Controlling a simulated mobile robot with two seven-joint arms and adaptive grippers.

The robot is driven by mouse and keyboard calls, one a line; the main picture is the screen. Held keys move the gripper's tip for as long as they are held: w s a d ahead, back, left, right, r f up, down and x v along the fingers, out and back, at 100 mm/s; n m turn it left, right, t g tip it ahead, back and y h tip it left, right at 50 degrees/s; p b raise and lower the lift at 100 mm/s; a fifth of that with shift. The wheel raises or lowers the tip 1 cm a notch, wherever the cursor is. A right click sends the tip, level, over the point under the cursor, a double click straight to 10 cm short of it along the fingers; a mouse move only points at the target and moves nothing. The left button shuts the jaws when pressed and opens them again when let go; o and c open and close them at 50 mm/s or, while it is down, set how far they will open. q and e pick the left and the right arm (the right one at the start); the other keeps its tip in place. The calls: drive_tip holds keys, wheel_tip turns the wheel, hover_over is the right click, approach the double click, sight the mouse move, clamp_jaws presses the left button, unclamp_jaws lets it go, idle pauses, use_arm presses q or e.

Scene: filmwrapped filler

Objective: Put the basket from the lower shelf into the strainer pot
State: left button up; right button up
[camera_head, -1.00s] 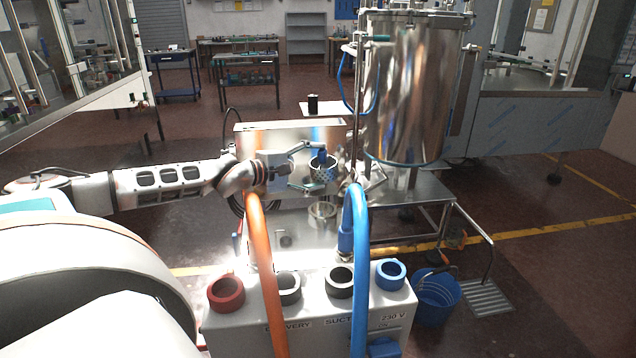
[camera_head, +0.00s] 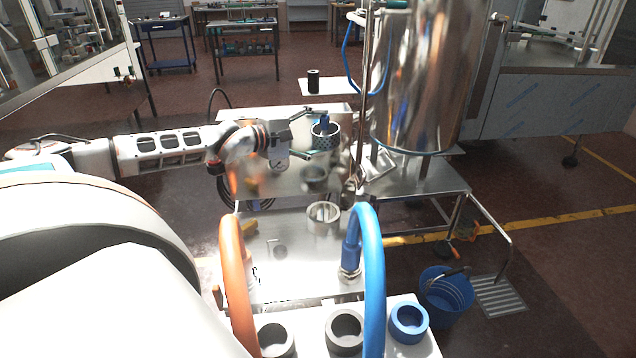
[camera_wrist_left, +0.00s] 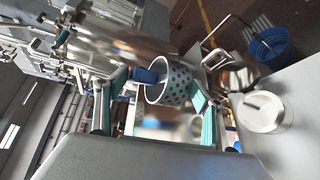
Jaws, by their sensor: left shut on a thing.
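The basket (camera_head: 326,142) is a small perforated metal cylinder with a blue grip on top. My left gripper (camera_head: 314,132) is shut on it and holds it in the air. In the left wrist view the basket (camera_wrist_left: 176,90) sits between the teal fingers of the gripper (camera_wrist_left: 160,98), its holes and rim showing. The strainer pot (camera_head: 323,219) is a short round steel pot, open at the top, on the steel worktop. The basket is above and behind it in the head view, clearly apart. The pot also shows in the wrist view (camera_wrist_left: 262,112), right of the basket. My right gripper is out of view.
An orange hose (camera_head: 232,290) and a blue hose (camera_head: 374,285) arch up in front of the worktop (camera_head: 295,262). A large steel tank (camera_head: 415,85) stands to the right of the basket. A blue bucket (camera_head: 445,298) is on the floor at right.

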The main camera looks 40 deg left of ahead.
use_arm(q)
wheel_tip(320, 180, down, 19)
drive_tip(key=g+b, duration=0.1)
drive_tip(key=b, duration=0.7)
drive_tip(key=shift+s+d+r+g, duration=0.15)
drive_tip(key=shift+s+d+g, duration=0.1)
drive_tip(key=shift+s+g, duration=0.15)
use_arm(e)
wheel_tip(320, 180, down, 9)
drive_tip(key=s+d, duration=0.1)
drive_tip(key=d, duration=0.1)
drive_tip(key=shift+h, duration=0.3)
use_arm(q)
drive_tip(key=shift+r, duration=0.1)
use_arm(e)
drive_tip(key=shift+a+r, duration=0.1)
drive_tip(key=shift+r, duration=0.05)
